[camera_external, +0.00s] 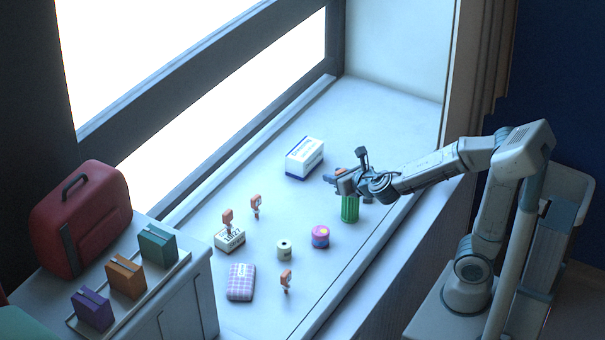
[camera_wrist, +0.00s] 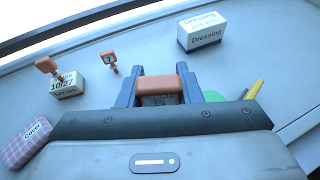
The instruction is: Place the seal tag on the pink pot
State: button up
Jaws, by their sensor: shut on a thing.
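The pink pot (camera_external: 320,237) is a small round pot standing on the pale sill in the external view; I do not see it in the wrist view. My gripper (camera_external: 335,178) is above and to the right of it in the external view, apart from it. In the wrist view my gripper (camera_wrist: 160,95) has its blue fingers shut on an orange-topped seal tag (camera_wrist: 162,83). The tag's lower part is hidden. Other similar orange tags stand on the sill, one (camera_external: 286,279) near the front and one (camera_external: 255,203) farther back.
A green ribbed container (camera_external: 349,209) stands just below my gripper. The far right sill is clear.

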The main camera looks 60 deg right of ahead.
jog(key=s+d+m+g+h+p, duration=0.1)
jog(key=d+m+g+h+p, duration=0.1)
jog(key=d+m+h, duration=0.25)
jog(key=g, duration=0.1)
send_over(319, 227)
notch_tip(319, 227, down, 6)
jog(key=shift+d+f, duration=0.15)
jog(key=shift+f, duration=2.1)
